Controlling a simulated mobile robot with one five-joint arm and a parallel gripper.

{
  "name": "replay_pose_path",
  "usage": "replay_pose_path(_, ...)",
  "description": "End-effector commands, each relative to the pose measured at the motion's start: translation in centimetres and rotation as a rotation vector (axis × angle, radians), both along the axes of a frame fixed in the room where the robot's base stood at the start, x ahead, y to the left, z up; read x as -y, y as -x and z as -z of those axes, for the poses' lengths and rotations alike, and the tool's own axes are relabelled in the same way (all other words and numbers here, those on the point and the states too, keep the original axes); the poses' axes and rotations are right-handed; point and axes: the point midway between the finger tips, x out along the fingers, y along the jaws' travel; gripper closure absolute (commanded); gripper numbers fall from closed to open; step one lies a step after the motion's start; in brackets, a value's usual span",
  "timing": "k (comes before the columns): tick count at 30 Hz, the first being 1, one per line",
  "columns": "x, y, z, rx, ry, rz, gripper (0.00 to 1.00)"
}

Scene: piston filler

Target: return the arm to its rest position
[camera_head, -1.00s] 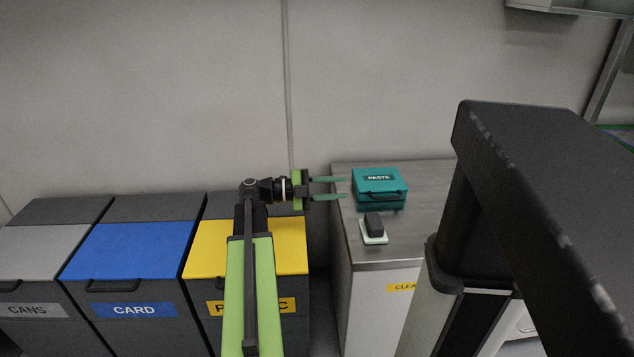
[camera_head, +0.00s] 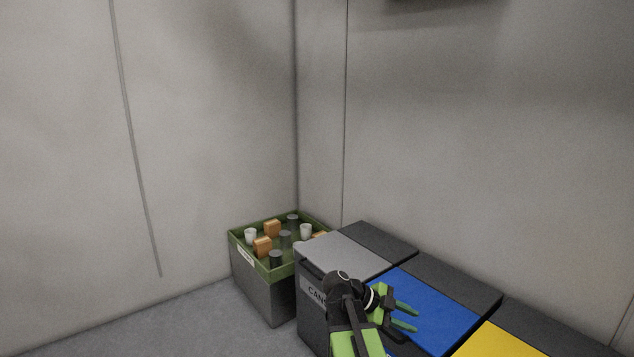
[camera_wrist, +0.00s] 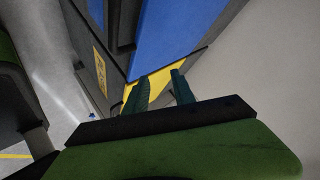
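My gripper (camera_head: 405,310) is in front of the blue bin lid (camera_head: 432,303) in the head view, its two green fingers apart with nothing between them. My arm (camera_head: 350,318) is bent low at the bottom of the picture, beside the grey-lidded bin. In the wrist view my gripper (camera_wrist: 160,92) also shows spread, empty fingers, with the blue lid (camera_wrist: 185,35) and part of the yellow lid (camera_wrist: 155,78) beyond them.
A grey-lidded bin labelled CANS (camera_head: 345,255) stands left of the blue one; a yellow-lidded bin (camera_head: 500,342) is at right. A green-rimmed crate (camera_head: 240,238) with jars, cups and orange blocks sits in the corner. Open floor (camera_head: 190,322) lies at left.

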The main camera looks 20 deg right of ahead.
Motion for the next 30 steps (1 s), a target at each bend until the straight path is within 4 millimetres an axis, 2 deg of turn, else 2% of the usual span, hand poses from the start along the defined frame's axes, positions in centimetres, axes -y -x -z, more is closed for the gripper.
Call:
replay_pose_path(1,-3.9,-1.7,1.0,-0.052,-0.096,-0.117,0.69)
replay_pose_path(4,-11.9,-4.4,3.7,-0.197,-0.316,-0.396,0.69)
replay_pose_path(5,-14.4,-5.0,4.5,-0.248,-0.382,-0.49,0.69)
replay_pose_path(6,-17.7,-5.5,5.5,-0.316,-0.471,-0.624,0.69)
replay_pose_path(9,-25.8,-5.9,7.8,-0.503,-0.687,-1.011,0.69)
replay_pose_path(12,-30.6,-5.6,9.3,-0.64,-0.838,-1.361,0.69)
replay_pose_path(18,-35.4,-5.2,10.1,-0.806,-0.932,-1.901,0.69)
replay_pose_path(21,-36.6,-5.4,10.1,-0.891,-0.905,-2.119,0.69)
replay_pose_path(24,-36.6,-5.5,10.1,-1.019,-0.84,-2.296,0.69)
replay_pose_path(25,-36.6,-5.5,7.8,-1.012,-0.844,-2.286,0.69)
replay_pose_path(30,-36.6,-5.5,2.5,-1.01,-0.846,-2.279,0.69)
